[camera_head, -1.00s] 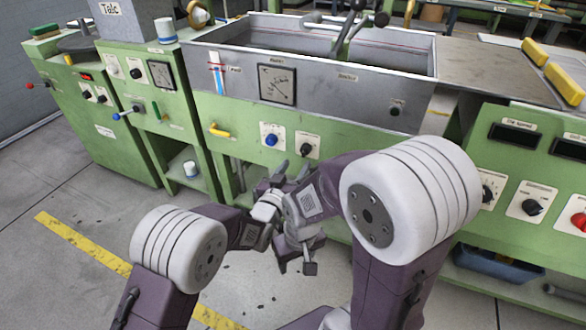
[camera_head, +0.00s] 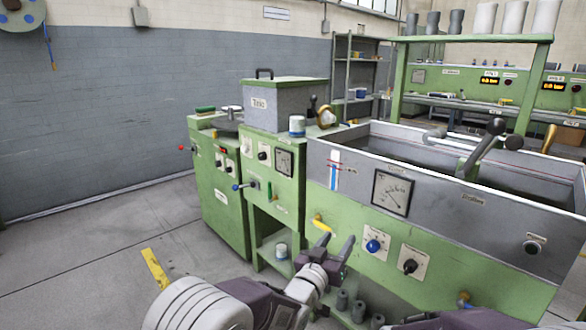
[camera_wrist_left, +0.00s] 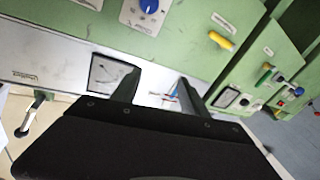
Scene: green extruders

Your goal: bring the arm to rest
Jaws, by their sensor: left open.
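My left gripper (camera_head: 333,246) is in the lower middle of the head view, in front of the green extruder (camera_head: 345,215). Its two dark fingers stand apart, with nothing seen between them. In the left wrist view the fingers of my left gripper (camera_wrist_left: 157,88) are also apart, with the machine's front panel and square gauge (camera_wrist_left: 105,72) beyond them. My left arm (camera_head: 195,305) comes in from the bottom. A purple part of my right arm (camera_head: 440,320) shows at the bottom edge. My right gripper is not visible.
A yellow lever (camera_head: 321,224), a blue knob (camera_head: 373,245) and a black knob (camera_head: 410,266) stick out near my left gripper. Several grey cylinders (camera_head: 342,300) stand low under the extruder. Open floor (camera_head: 90,265) lies at the left.

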